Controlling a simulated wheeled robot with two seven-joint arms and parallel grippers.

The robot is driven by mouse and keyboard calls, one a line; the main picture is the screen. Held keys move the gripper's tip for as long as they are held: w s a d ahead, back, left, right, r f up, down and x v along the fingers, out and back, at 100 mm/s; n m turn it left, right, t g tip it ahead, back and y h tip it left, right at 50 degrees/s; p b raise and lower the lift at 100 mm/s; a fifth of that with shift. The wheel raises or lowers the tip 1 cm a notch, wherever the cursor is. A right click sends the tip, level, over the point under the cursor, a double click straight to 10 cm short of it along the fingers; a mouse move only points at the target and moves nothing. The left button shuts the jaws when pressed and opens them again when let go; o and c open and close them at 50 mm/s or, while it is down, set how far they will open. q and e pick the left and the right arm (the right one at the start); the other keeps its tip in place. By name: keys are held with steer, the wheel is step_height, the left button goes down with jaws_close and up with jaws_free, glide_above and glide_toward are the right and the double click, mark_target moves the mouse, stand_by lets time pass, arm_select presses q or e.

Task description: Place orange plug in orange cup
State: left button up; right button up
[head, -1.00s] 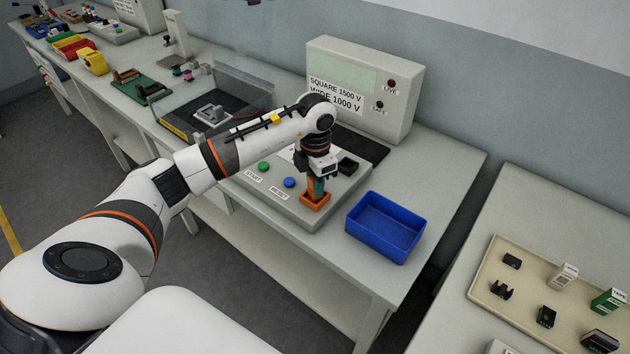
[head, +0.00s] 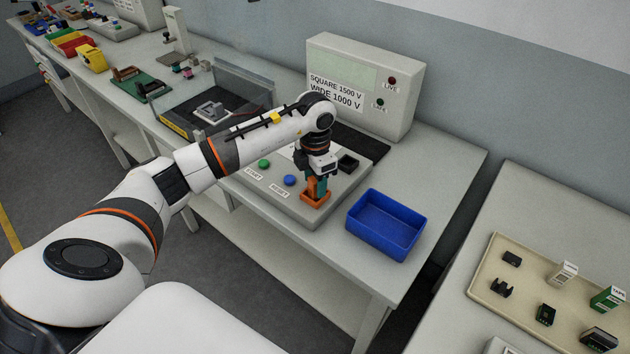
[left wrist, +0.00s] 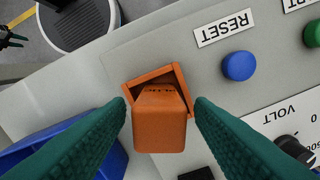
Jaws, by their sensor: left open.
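The orange cup (head: 314,201), a square open-topped holder, sits on the front corner of the grey panel; its rim also shows in the left wrist view (left wrist: 133,84). The orange plug (left wrist: 160,132) stands with its lower part inside the cup opening, its top sticking up toward the camera. How deep it sits is hard to tell. My left gripper (head: 317,188) is right over the cup. In the left wrist view its two green fingers (left wrist: 159,106) are open on either side of the plug, with a narrow gap at each side.
A blue bin (head: 385,225) stands just right of the panel. The panel carries a blue reset button (head: 290,180), a green start button (head: 264,163) and a black cup (head: 348,163). A grey tester box (head: 362,90) stands behind. A beige tray (head: 487,285) holds several parts.

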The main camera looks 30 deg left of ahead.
arm_select(q)
step_height(320, 180, up, 11)
steer(key=b, duration=0.2)
steer(key=shift+r, duration=0.2)
steer(key=shift+f, duration=0.1)
